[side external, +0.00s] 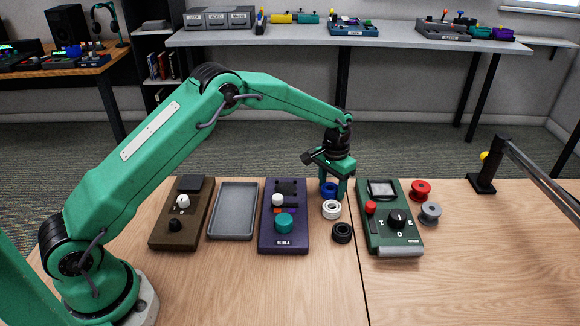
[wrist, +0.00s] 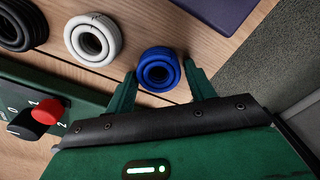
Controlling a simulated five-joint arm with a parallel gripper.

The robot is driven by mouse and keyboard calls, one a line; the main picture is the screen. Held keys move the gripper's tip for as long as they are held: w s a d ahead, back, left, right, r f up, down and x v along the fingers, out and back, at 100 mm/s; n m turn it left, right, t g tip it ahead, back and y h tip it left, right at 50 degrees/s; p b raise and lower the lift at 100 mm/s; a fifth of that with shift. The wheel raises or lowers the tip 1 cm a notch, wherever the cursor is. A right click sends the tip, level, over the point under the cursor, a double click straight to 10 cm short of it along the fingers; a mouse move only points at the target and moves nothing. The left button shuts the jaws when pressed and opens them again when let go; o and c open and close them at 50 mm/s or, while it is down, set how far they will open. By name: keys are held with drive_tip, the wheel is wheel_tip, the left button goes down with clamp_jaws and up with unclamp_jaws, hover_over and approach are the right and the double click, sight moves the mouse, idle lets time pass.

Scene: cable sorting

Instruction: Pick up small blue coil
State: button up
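The small blue coil (side external: 329,189) lies on the wooden table, at the far end of a short row of coils. In the wrist view the blue coil (wrist: 159,70) sits between the two green fingers of my gripper (wrist: 160,82). The fingers are apart on either side of it, with a gap showing on each side. In the side view my gripper (side external: 336,190) points down at the blue coil, and its fingers partly hide it.
A white coil (side external: 331,209) and a black coil (side external: 342,232) lie nearer the camera. A purple device (side external: 268,240) stands left and a green device (side external: 383,236) right. Red (side external: 421,190) and grey (side external: 430,212) spools stand farther right. A grey tray (side external: 233,211) is empty.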

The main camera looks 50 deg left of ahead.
sight(332, 186)
drive_tip(key=c, duration=0.7)
drive_tip(key=shift+o, duration=0.2)
drive_tip(key=shift+r, duration=0.1)
drive_tip(key=shift+r, duration=0.45)
wheel_tip(332, 186, up, 3)
drive_tip(key=shift+r, duration=0.15)
drive_tip(key=s+d+r, duration=0.6)
drive_tip(key=s+d, duration=0.1)
drive_tip(key=d, duration=0.2)
drive_tip(key=shift+d+r, duration=0.25)
drive_tip(key=shift+r, duration=0.05)
drive_tip(key=shift+w+a, duration=0.1)
drive_tip(key=s+a+n, duration=0.1)
drive_tip(key=a+n, duration=0.1)
drive_tip(key=a, duration=0.6)
drive_tip(key=s+a+f+n, duration=0.1)
drive_tip(key=a+n, duration=0.1)
drive_tip(key=a, duration=0.7)
drive_tip(key=shift+s+a+n, duration=0.2)
drive_tip(key=shift+s+n, duration=0.1)
